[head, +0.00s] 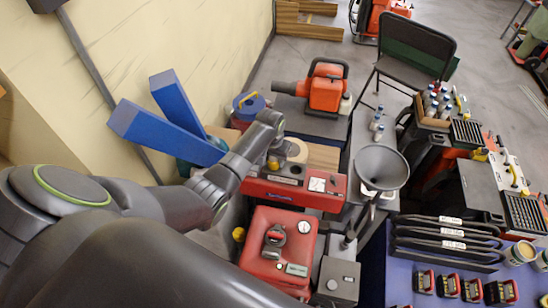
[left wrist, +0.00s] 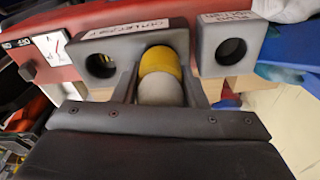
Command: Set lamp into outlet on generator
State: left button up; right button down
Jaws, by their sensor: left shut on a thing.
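The generator (head: 285,194) is a red box with a dial, below the head view's centre; its red panel (left wrist: 30,65) shows in the left wrist view. A dark block with a round hole, the left outlet (left wrist: 103,65), and a second holed block, the right outlet (left wrist: 231,50), sit on it. My left gripper (head: 275,151) reaches the generator's upper left side. In the left wrist view my left gripper (left wrist: 160,75) is shut on the lamp (left wrist: 159,62), a yellow-ended piece with a pale grey body. The lamp overlaps the left block's right part; I cannot tell whether they touch. My right gripper is out of view.
A red fuel can (head: 255,245) stands just in front of the generator. A grey funnel (head: 381,168) stands to its right. Blue beams (head: 160,130) lean at the left wall. An orange machine (head: 326,88) stands behind. Black bars (head: 445,240) lie on the blue table.

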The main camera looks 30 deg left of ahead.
pick_arm(q)
jog(key=shift+f, duration=0.25)
jog(key=o, duration=1.1)
